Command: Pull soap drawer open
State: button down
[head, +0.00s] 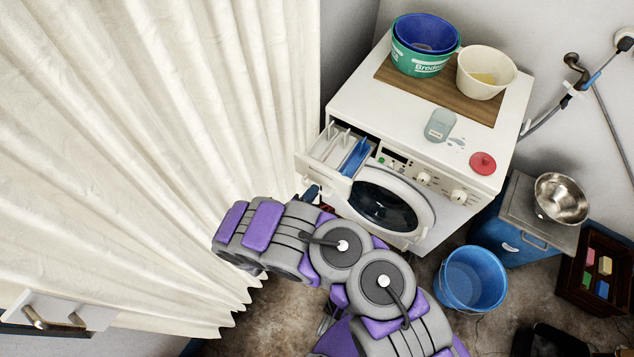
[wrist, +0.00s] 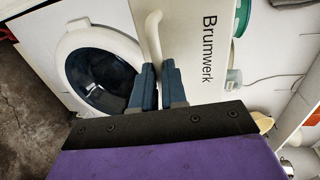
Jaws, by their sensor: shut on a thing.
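The soap drawer (head: 338,150) of the white washing machine (head: 440,135) stands pulled out at the machine's top left, with its white compartments and a blue insert showing. In the wrist view its front panel (wrist: 190,45) bears the word "Brumwerk" and a white curved handle (wrist: 154,35). My gripper (wrist: 158,72) is shut on the handle, whose lower end goes between the blue-grey fingertips. In the head view my gripper (head: 312,191) shows only in part below the drawer front, behind my arm. The handle is hidden there.
The round door (head: 385,207) is just below the drawer. A curtain (head: 150,120) hangs left. A blue bucket (head: 471,279) stands on the floor right.

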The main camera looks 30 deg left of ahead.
jog(key=shift+s+d+f, duration=0.1)
jog(key=shift+s+f, duration=0.1)
jog(key=shift+s, duration=0.2)
jog(key=c, duration=1.2)
grip_release()
jog(key=shift+w+r, duration=0.1)
jog(key=shift+o, duration=0.2)
jog(key=p+v, duration=0.4)
jog(key=v, duration=1.3)
